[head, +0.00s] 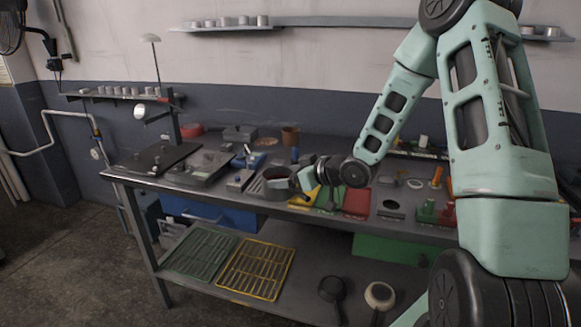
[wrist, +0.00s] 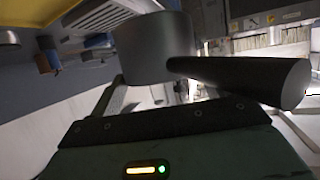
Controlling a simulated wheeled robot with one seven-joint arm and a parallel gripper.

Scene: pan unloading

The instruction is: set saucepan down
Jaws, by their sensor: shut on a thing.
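A dark grey saucepan (head: 274,192) is at the front edge of the workbench (head: 160,181) in the head view, at the end of my arm. My gripper (head: 307,180) is just right of it and shut on it. In the wrist view the saucepan's round body (wrist: 152,48) fills the upper middle, with its thick dark handle pointing right across the front of my gripper. The exact finger contact is hidden. I cannot tell whether the saucepan's base touches the bench top or hangs just above it.
Tools and small boxes crowd the bench top around the saucepan, with yellow, green and red trays (head: 357,202) to the right. A brown cup (head: 290,136) stands behind. On the lower shelf are a green rack, a yellow rack (head: 256,270) and two pans (head: 332,289).

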